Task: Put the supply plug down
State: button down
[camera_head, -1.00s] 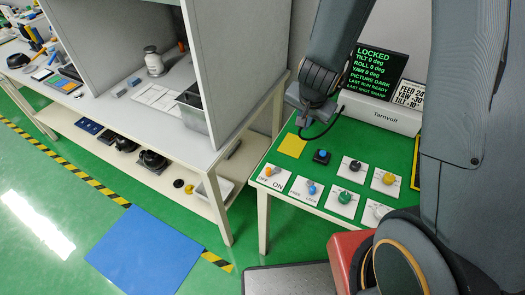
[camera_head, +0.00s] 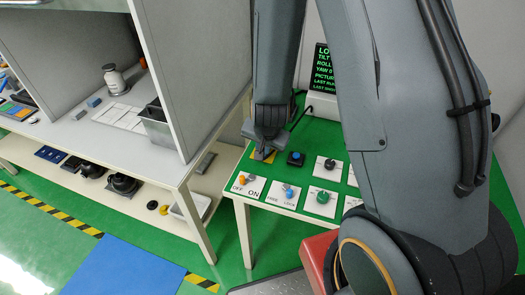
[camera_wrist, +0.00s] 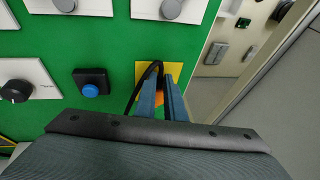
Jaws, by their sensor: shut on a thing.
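My gripper (camera_head: 264,150) is low over the yellow square (camera_head: 270,157) on the green panel. In the wrist view its two blue fingers (camera_wrist: 163,88) are shut on the supply plug, seen only as a bit of orange (camera_wrist: 159,112) between them. A black cable (camera_wrist: 143,82) loops from the fingertips and shows in the head view too. The yellow square (camera_wrist: 142,70) lies right behind the fingertips in the wrist view. The plug is mostly hidden, and I cannot tell whether it touches the square.
A black block with a blue button (camera_head: 295,158) sits just right of the yellow square. A grey bench (camera_head: 165,165) stands left.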

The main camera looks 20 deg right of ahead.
jog(key=shift+f, duration=0.2)
jog(key=shift+f, duration=0.15)
jog(key=c, duration=2.1)
grip_release()
